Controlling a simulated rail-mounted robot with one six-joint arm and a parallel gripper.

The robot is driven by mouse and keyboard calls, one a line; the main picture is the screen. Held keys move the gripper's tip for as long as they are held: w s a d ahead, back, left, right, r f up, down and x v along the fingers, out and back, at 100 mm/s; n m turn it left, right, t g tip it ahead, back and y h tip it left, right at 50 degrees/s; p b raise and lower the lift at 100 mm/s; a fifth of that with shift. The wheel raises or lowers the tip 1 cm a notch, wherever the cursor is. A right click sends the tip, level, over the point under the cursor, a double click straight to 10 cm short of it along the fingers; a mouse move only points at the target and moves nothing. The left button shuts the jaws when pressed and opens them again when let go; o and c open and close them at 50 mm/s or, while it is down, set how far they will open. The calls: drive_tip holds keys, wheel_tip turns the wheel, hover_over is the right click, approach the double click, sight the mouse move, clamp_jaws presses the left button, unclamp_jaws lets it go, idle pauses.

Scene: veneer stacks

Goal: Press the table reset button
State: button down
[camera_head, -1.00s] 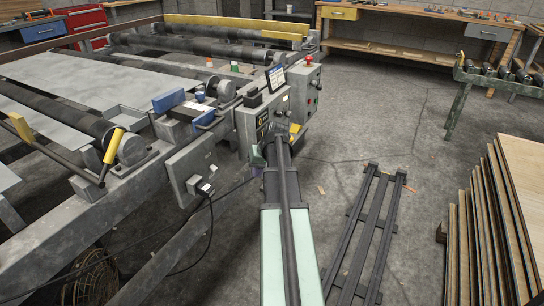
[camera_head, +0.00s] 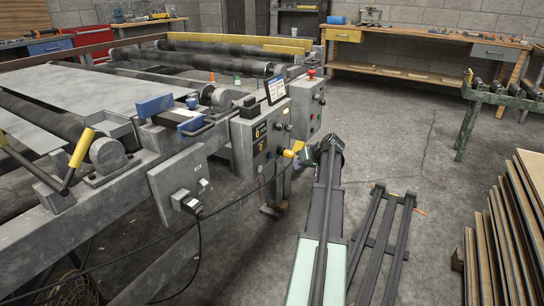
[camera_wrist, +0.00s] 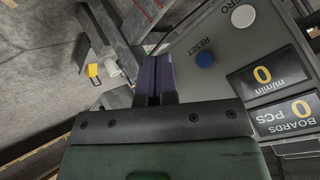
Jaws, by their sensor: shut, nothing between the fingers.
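The blue reset button (camera_wrist: 204,59), labelled RESET, is on a grey control panel (camera_wrist: 183,43) in the wrist view. A white button (camera_wrist: 243,18) and two yellow-digit displays (camera_wrist: 270,88) reading 0 are on the same panel. My gripper (camera_wrist: 157,62) has purple fingers, shut and empty. In the wrist view its fingertips are left of the blue button, apart from it in the picture. In the head view the control box (camera_head: 250,155) stands at the machine's near corner, with my arm's end just right of it.
A second grey box (camera_head: 306,105) with a red button stands behind. A dark slatted rack (camera_head: 380,245) and stacked veneer boards (camera_head: 510,240) are at right. Open floor lies between.

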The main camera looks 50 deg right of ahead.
drive_tip(key=shift+w, duration=0.1)
drive_tip(key=w+a, duration=0.1)
drive_tip(key=w, duration=0.7)
drive_tip(key=shift+w+a, duration=0.25)
drive_tip(key=shift+a, duration=0.05)
drive_tip(key=shift+w, duration=0.1)
idle(1.6)
drive_tip(key=shift+w, duration=0.3)
drive_tip(key=shift+w+a, duration=0.15)
drive_tip(key=shift+w, duration=0.35)
idle(0.5)
idle(0.4)
drive_tip(key=shift+s, duration=0.9)
drive_tip(key=shift+s, duration=0.1)
drive_tip(key=shift+s+d, duration=0.2)
drive_tip(key=shift+s, duration=0.6)
drive_tip(key=shift+s+d, duration=0.2)
drive_tip(key=shift+s, duration=0.55)
drive_tip(key=shift+s+d, duration=0.2)
drive_tip(key=shift+s, duration=0.6)
